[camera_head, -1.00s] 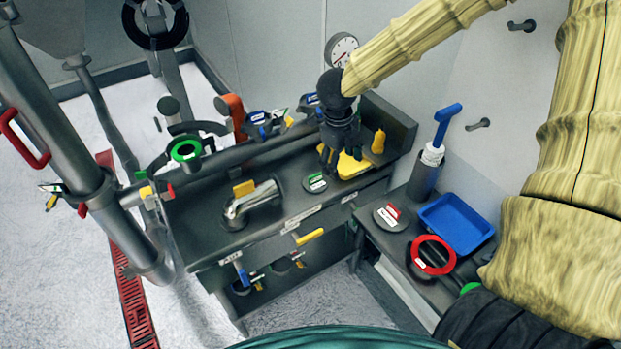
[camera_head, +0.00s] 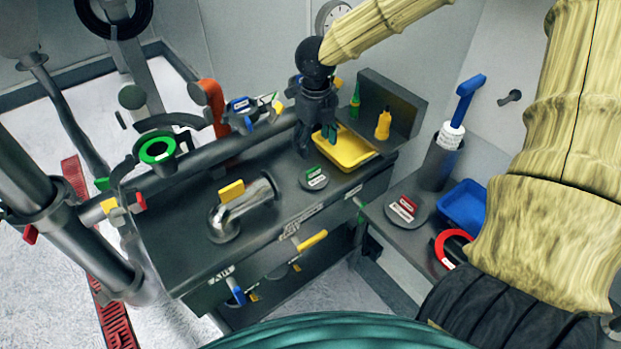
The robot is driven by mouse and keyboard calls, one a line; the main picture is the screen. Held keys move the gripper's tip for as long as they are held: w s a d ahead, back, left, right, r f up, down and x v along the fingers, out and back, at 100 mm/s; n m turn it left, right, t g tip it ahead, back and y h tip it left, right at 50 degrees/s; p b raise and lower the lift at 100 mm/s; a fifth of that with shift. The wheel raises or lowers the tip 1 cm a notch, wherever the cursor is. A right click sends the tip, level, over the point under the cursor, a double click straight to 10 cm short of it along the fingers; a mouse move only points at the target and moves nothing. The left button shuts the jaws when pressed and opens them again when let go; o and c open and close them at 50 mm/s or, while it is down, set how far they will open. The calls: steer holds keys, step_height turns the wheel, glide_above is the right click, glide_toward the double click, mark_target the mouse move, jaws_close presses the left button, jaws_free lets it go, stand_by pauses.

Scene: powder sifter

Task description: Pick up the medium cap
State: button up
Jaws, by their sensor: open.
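Two flat grey round caps are in view, and their label text is too small to read, so I cannot tell which is the medium one. The green-labelled cap (camera_head: 314,180) lies on the main bench, in front of the yellow tray. The red-labelled cap (camera_head: 408,214) lies on the lower side table at right. My gripper (camera_head: 317,147) points down, open and empty, just above and behind the green-labelled cap. Its fingers appear apart from the cap and partly cover the tray's left end.
The yellow tray (camera_head: 362,156) and a yellow bottle (camera_head: 383,125) stand at the bench's back right. A metal elbow pipe (camera_head: 248,207) with a yellow tag lies left of the green-labelled cap. A blue tray (camera_head: 464,204) and red ring (camera_head: 444,250) sit on the side table.

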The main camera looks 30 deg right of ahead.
mark_target(315, 169)
steer(key=shift+a+f, duration=0.1)
steer(key=shift+f, duration=0.5)
step_height(315, 169, down, 3)
steer(key=shift+w+a+f+p, duration=0.1)
steer(key=shift+p, duration=0.25)
steer(key=shift+s+f+p, duration=0.2)
steer(key=shift+f+p, duration=0.15)
steer(key=shift+f, duration=0.65)
steer(key=shift+s+f+p, duration=0.1)
steer(key=shift+f+p, duration=0.4)
steer(key=shift+f, duration=1.65)
steer(key=c, duration=1.2)
